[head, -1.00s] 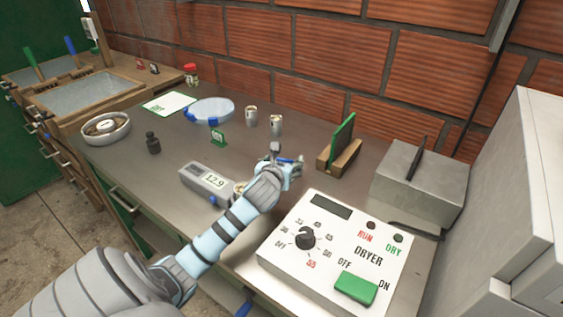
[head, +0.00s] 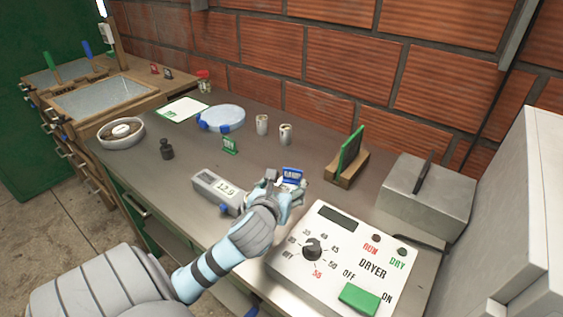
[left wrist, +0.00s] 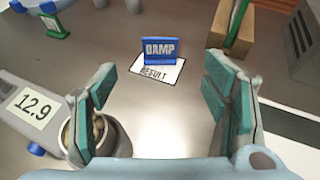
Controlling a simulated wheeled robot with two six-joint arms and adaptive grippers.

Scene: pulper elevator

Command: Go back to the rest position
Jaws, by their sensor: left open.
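My left gripper (head: 281,188) is open and empty above the counter, between the moisture meter (head: 215,190) and the dryer panel. The left wrist view shows its two teal-padded fingers (left wrist: 160,75) spread wide apart. Beyond them a blue DAMP block (left wrist: 160,50) stands upright on the white RESULT card (left wrist: 155,72), apart from the fingers. The block also shows just past the gripper in the head view (head: 293,174). The meter reads 12.9, and its cup of beans (left wrist: 103,135) is partly hidden by the left finger. My right gripper is not in view.
The dryer panel (head: 318,276) is close right of my left arm. A wooden stand (head: 344,168) with a green board and a grey metal box (head: 428,203) are behind it. Two small cups (head: 262,125), a blue-handled dish (head: 228,116) and a bowl (head: 121,140) stand farther off.

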